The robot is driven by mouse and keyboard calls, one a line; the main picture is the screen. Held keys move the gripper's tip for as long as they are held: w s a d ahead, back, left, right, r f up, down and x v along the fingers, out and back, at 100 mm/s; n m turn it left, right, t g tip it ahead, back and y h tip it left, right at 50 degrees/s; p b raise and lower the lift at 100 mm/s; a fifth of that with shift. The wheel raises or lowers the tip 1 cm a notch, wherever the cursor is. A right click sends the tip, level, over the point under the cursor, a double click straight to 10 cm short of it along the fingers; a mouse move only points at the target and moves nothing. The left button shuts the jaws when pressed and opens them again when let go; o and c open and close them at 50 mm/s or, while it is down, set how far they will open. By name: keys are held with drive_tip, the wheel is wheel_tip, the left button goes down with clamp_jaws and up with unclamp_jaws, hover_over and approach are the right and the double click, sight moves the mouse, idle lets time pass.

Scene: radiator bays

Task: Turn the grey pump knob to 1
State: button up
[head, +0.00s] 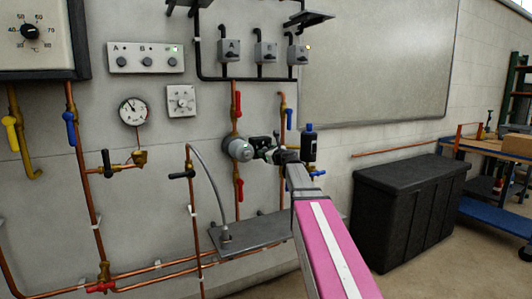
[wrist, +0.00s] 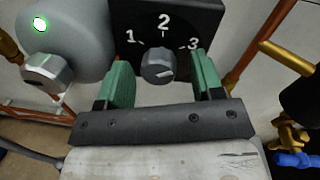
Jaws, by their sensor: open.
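The grey pump knob (wrist: 158,66) is a small round knob on a black plate (wrist: 185,18) marked 1, 2 and 3 in white. A pale mark shows at its lower right; I cannot tell for sure which number it points to. The grey pump body (wrist: 75,35) with a lit green lamp is left of the plate, and it also shows in the head view (head: 237,149). My gripper (wrist: 161,64) is open, with one green finger on each side of the knob and visible gaps between. In the head view my gripper (head: 268,152) hides the knob.
Copper pipes with red valve handles (head: 238,104) run close to the pump. A dark bottle-like part with a blue cap (head: 309,146) is just right of my gripper. A metal shelf (head: 250,236) is below, and a black chest (head: 405,205) stands to the right.

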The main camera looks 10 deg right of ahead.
drive_tip(key=shift+w+a, duration=0.2)
drive_tip(key=shift+w, duration=0.25)
drive_tip(key=c, duration=0.9)
